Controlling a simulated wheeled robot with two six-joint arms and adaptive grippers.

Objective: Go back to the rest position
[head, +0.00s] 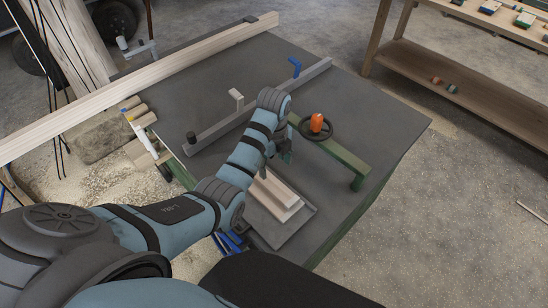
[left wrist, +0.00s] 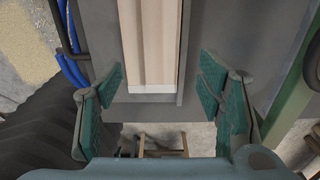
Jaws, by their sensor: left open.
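My left arm reaches over the dark grey table (head: 345,95) in the head view. Its gripper (head: 283,152) is small and partly hidden by my own wrist, close to the far end of the pale wooden pieces (head: 277,196). In the left wrist view the gripper (left wrist: 163,88) is open, with its green finger pads wide apart and nothing between them. The pale wooden piece (left wrist: 150,45) shows beyond the fingertips, lying on a grey tray (left wrist: 188,55). The tray also shows in the head view (head: 290,233). My right gripper is not in view.
A green bar (head: 338,158) with an orange knob (head: 316,122) and black wheel stands right of my gripper. A grey fence (head: 215,127) with a blue lever (head: 295,66) crosses the table. A long beam (head: 150,72) lies at upper left. A wooden bench (head: 460,85) stands at upper right.

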